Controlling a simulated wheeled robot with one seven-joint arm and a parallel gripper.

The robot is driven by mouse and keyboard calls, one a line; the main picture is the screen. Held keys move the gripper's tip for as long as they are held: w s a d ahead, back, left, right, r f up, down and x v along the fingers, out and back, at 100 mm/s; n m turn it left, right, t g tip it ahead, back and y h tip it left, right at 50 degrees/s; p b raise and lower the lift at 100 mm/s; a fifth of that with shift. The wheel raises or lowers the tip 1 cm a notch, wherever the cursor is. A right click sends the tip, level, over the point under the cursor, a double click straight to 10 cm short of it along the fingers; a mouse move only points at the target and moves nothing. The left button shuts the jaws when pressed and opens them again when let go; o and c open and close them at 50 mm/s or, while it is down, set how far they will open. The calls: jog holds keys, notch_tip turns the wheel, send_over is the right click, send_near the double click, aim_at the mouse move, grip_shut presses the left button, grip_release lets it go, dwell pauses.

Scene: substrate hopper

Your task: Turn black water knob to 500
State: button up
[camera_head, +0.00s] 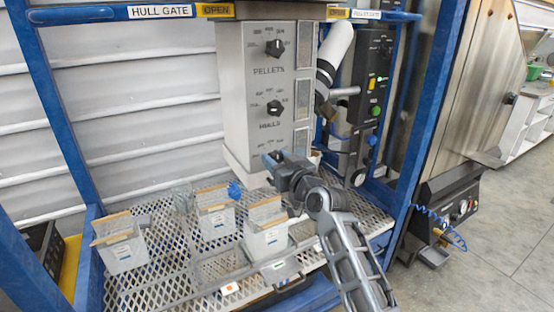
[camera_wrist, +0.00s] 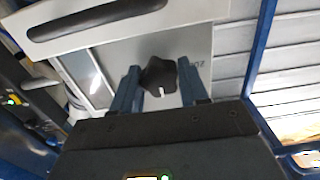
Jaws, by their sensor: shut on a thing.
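The black water knob (camera_wrist: 158,77) sits on the grey hopper panel, between the two blue fingers of my gripper (camera_wrist: 160,88) in the wrist view. The fingers are shut on it, one on each side. A white pointer mark shows on the knob, and part of an upside-down dial number shows to its right. In the head view my gripper (camera_head: 273,159) reaches the lower front of the hopper (camera_head: 245,85), below the HULLS knob (camera_head: 274,108).
The PELLETS knob (camera_head: 274,48) is higher on the panel. A blue frame post (camera_head: 415,130) and a black control box (camera_head: 372,80) stand to the right.

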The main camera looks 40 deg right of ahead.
jog(key=m+p, duration=0.1)
jog(key=m, duration=0.3)
jog(key=shift+m+p, duration=0.55)
jog(key=shift+m, duration=1.25)
jog(key=shift+f, duration=0.1)
jog(key=o, duration=1.1)
jog(key=shift+c, duration=0.2)
jog(key=v, duration=0.8)
jog(key=shift+b, duration=0.4)
